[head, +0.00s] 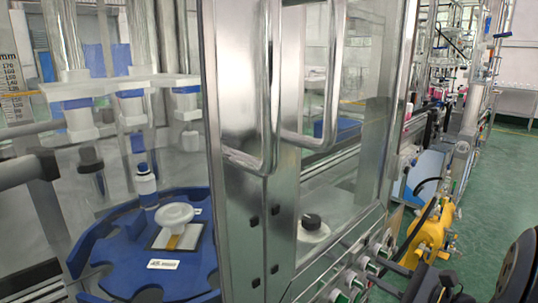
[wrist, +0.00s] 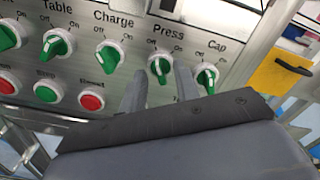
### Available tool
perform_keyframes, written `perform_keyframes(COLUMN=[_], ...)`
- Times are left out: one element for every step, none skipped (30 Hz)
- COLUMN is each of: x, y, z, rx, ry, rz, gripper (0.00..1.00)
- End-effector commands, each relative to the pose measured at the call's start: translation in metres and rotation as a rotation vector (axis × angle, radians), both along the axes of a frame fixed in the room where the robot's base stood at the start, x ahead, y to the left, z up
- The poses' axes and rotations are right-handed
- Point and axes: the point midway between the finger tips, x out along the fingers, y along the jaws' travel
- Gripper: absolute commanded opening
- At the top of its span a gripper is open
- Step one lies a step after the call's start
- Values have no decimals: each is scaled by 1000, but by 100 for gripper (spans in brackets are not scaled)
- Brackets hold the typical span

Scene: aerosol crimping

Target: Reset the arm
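My gripper (wrist: 163,80) shows in the wrist view with its two grey fingers apart and nothing held between them. The fingertips are just below and beside the green Press knob (wrist: 160,67) on the metal control panel (wrist: 120,75). I cannot tell whether they touch it. The Cap knob (wrist: 207,76) is just right of the right finger. The Charge knob (wrist: 106,56) is to the left. In the head view, the gripper is not clearly identifiable; dark parts at the lower right may belong to my arm.
The wrist view also shows the Table knob (wrist: 57,42) and a red Reset button (wrist: 91,99). In the head view, metal-framed glass doors (head: 235,130) enclose a blue rotary table (head: 150,275). Yellow equipment (head: 428,238) stands right of the panel. Green floor (head: 500,175) is open beyond.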

Motion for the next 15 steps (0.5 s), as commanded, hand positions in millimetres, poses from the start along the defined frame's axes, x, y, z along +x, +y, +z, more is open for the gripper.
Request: perform_keyframes(x=[0, 0, 0, 0, 0, 0, 0, 0, 0, -1, -2, -3, -4, -6, -9], y=[0, 0, 0, 0, 0, 0, 0, 0, -1, -1, -2, -4, -5, -7, -11], z=[0, 0, 0, 0, 0, 0, 0, 0, 0, 0, 0, 0, 0, 0, 0], rx=[1, 2, 3, 3, 3, 3, 3, 3, 2, 2, 2, 1, 0, -1, -2], ry=[1, 2, 3, 3, 3, 3, 3, 3, 2, 3, 2, 2, 2, 1, 0], rz=[0, 0, 0, 0, 0, 0, 0, 0, 0, -1, -1, -1, -2, -2, -3], gripper=[30, 30, 30, 30, 30, 30, 30, 30, 30, 30, 30, 30, 30, 30, 30])
